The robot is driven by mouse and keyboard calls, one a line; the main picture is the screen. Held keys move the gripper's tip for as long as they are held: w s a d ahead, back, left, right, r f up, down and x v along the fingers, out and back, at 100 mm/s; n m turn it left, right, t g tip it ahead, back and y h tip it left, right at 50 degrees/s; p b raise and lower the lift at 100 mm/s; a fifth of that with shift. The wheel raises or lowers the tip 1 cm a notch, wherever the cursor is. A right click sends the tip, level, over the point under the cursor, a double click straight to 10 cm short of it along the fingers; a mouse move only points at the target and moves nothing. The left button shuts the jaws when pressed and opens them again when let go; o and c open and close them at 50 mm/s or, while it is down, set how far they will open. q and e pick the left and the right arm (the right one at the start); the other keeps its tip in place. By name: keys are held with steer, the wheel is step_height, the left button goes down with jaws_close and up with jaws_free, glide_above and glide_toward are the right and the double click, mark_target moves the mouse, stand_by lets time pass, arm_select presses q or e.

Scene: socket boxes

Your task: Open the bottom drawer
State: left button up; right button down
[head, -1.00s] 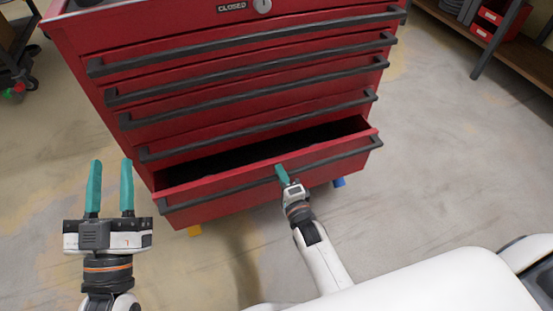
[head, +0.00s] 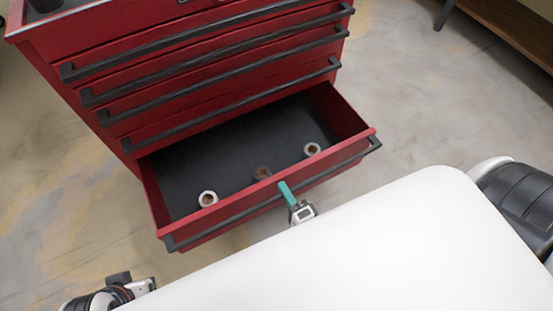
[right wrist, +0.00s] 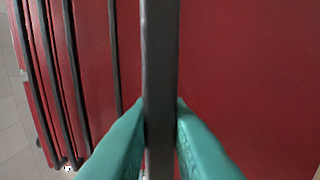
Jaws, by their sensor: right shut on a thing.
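The red tool chest's bottom drawer (head: 185,240) is pulled well out in the head view. Its dark floor shows, with several small round rolls on it, one of them a white-rimmed roll (head: 208,198). My right gripper (head: 287,192) is at the middle of the drawer's front. In the right wrist view its teal fingers (right wrist: 160,130) are shut on the dark bar handle (right wrist: 160,60), one on each side. My left gripper's fingers are out of the head view; only part of my left wrist shows at the bottom left.
Several drawers above, with dark bar handles (head: 215,65), are shut. A wooden shelf (head: 510,25) stands at the top right. Bare floor (head: 420,110) lies right of the chest. My white body fills the bottom right.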

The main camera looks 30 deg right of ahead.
steer(key=shift+s+d+f+p, duration=0.1)
steer(key=shift+s+p, duration=0.45)
steer(key=shift+s, duration=2.35)
steer(key=c, duration=1.4)
jaws_free()
steer(key=s, duration=1.2)
steer(key=shift+d+p, duration=0.2)
steer(key=shift+p, duration=0.15)
